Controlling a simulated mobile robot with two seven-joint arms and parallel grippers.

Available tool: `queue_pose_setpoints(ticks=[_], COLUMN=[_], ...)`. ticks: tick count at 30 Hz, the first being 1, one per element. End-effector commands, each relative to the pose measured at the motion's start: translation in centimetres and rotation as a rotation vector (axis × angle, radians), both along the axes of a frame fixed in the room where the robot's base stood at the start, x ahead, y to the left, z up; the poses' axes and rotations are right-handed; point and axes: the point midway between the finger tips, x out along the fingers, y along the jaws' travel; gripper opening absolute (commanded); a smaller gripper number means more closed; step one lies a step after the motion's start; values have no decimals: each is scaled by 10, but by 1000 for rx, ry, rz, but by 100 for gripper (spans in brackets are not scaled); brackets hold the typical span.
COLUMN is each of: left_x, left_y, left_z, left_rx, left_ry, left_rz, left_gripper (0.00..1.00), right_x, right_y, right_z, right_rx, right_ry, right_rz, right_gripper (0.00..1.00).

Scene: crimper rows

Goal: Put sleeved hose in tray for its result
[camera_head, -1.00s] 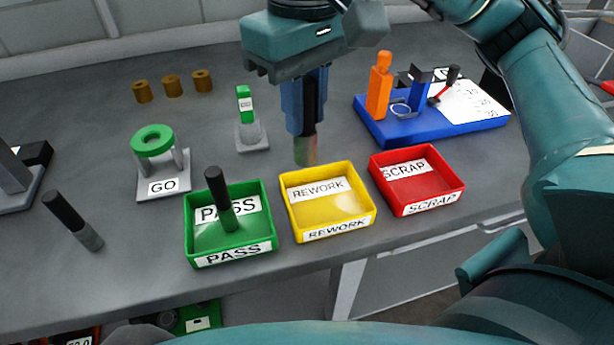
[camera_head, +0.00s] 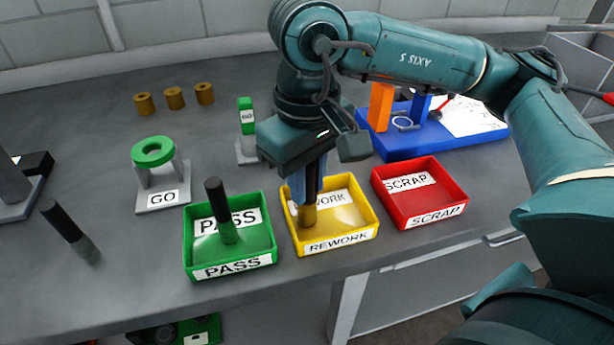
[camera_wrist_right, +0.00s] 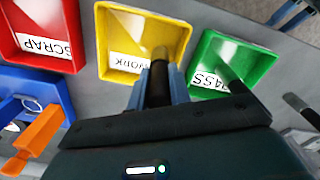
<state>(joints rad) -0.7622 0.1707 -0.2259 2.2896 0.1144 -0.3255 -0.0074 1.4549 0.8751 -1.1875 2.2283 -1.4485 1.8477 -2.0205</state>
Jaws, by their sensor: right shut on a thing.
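My right gripper (camera_head: 307,192) is shut on a sleeved hose, a black rod with a sleeve (camera_head: 307,215) at its lower end. It holds the hose upright, with the sleeve inside the left part of the yellow REWORK tray (camera_head: 340,238). I cannot tell whether the sleeve touches the tray floor. In the right wrist view the black hose (camera_wrist_right: 158,88) sits between the blue fingers over the yellow tray (camera_wrist_right: 112,45). The green PASS tray (camera_head: 200,262) stands to the left and the red SCRAP tray (camera_head: 440,215) to the right. My left gripper is not in view.
Another sleeved hose (camera_head: 217,203) stands in the PASS tray, and one (camera_head: 65,223) stands on the table at the left. A GO ring gauge (camera_head: 153,152), several brass sleeves (camera_head: 174,98) and a blue-based crimper (camera_head: 430,145) stand behind the trays.

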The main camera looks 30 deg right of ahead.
Motion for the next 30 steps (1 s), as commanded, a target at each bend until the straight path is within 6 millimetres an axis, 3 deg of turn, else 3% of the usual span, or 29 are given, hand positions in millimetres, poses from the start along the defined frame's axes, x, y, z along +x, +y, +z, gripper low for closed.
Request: queue_pose_setpoints(ticks=[3,4,11,23,30], left_x=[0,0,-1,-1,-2], left_y=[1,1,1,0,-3], left_z=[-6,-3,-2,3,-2], left_rx=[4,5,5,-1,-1], left_ry=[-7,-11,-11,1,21], left_rz=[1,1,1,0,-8], left_gripper=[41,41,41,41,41], right_x=[0,0,0,0,1], right_y=[0,0,0,0,1], right_z=[-5,-4,-3,6,55], right_rx=[0,0,0,0,2], right_ry=[-1,0,0,-2,-5], right_rz=[0,0,0,0,0], right_gripper=[0,21,40,41,41])
